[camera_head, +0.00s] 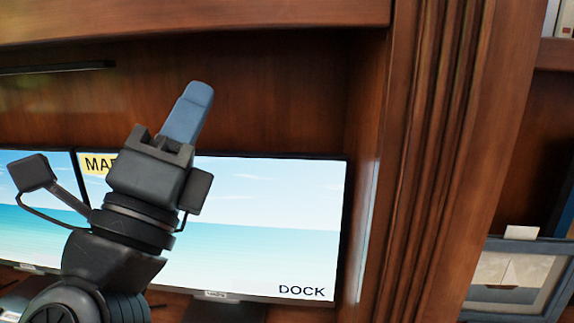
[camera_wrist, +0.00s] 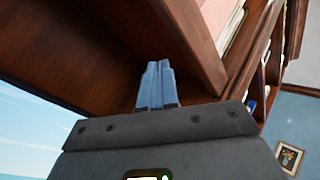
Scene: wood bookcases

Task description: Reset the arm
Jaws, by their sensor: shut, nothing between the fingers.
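My gripper (camera_head: 200,92) points up and slightly right in the head view, at the end of my raised dark arm. Its blue fingers are together and hold nothing. In the wrist view the closed fingers (camera_wrist: 155,84) point toward the underside of a wooden shelf (camera_wrist: 95,50). I cannot tell how far the fingertips are from the wood.
Two monitors with beach pictures, the right one (camera_head: 270,215) marked DOCK, stand in the bookcase behind my arm. A wooden upright (camera_head: 425,150) rises to the right. A framed item (camera_head: 515,275) sits in the bay beyond. A small picture (camera_wrist: 289,157) hangs on the blue wall.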

